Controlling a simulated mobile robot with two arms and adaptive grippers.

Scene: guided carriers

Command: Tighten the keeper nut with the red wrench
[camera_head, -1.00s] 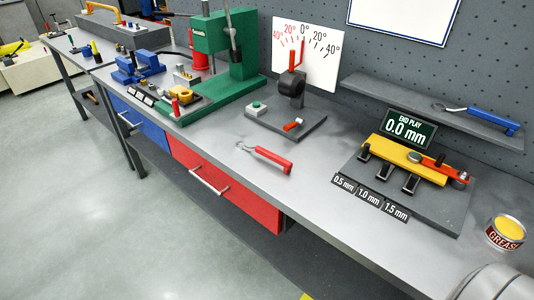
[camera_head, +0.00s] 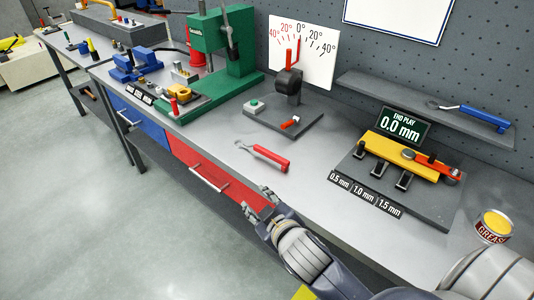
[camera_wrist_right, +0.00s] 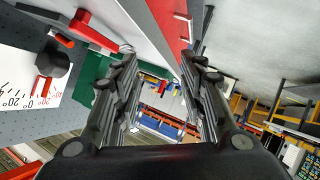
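The red wrench (camera_head: 268,157) lies flat on the grey bench, its grey head toward the left; it also shows in the right wrist view (camera_wrist_right: 94,34). My right gripper (camera_head: 258,202) is open and empty at the bench's front edge, in front of the wrench and apart from it. Its fingers (camera_wrist_right: 159,65) are spread in the right wrist view. The end play fixture (camera_head: 426,209) carries a yellow bar with a red lever and a round grey piece (camera_head: 408,154); I cannot tell if this is the keeper nut. Its display (camera_head: 403,126) reads 0.0 mm. My left gripper is out of view.
A blue wrench (camera_head: 483,115) lies on the shelf (camera_head: 420,102) at the back. A grease tin (camera_head: 494,227) stands at the right. The angle gauge (camera_head: 288,82) and green press (camera_head: 218,55) stand behind and left of the red wrench. Bench around the wrench is clear.

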